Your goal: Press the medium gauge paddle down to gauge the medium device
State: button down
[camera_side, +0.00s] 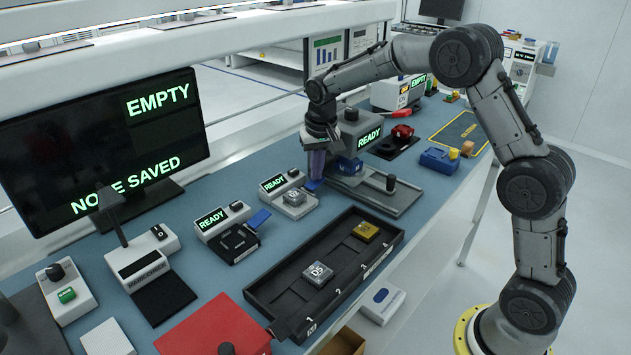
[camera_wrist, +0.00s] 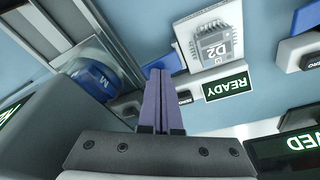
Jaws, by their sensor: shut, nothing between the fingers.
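The medium gauge (camera_side: 284,186) stands mid-bench with a lit READY display. A grey device marked D2 and M (camera_wrist: 214,47) sits on it; it also shows in the side view (camera_side: 295,197). The gauge's blue paddle (camera_side: 313,185) sticks out on its right side and also shows in the wrist view (camera_wrist: 168,63). My gripper (camera_side: 315,176) points down with its purple fingers together and empty. In the wrist view its fingertips (camera_wrist: 157,72) overlap the paddle's end and partly hide it. I cannot tell whether they touch it.
Right of my gripper stands a grey station (camera_side: 368,140) with a READY display and a blue block marked M (camera_wrist: 95,80). Another gauge with a blue paddle (camera_side: 258,220) is to the left. A black tray (camera_side: 262,290) with two devices lies in front.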

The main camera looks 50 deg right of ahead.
jog(key=shift+s+f, duration=0.15)
jog(key=shift+f, duration=0.95)
dwell(0.3)
jog(key=shift+r, duration=3.75)
jog(key=shift+a+r, duration=0.1)
jog(key=shift+r, duration=0.1)
jog(key=s+a+r+n+t, duration=0.1)
jog(key=s+a+r+t, duration=0.25)
jog(key=s+r, duration=1.05)
jog(key=s+a+f+n, duration=0.1)
jog(key=s+f, duration=0.2)
jog(key=s, duration=0.3)
jog(key=s+a+f+n, duration=0.1)
jog(key=s+f+n, duration=0.1)
jog(key=s, duration=0.5)
jog(key=s+a+f+n+y, duration=0.1)
jog(key=s+f+n, duration=0.1)
jog(key=s+f, duration=0.2)
jog(key=s, duration=0.2)
jog(key=shift+s+a+f, duration=0.25)
jog(key=shift+s+f, duration=0.05)
jog(key=shift+s, duration=0.1)
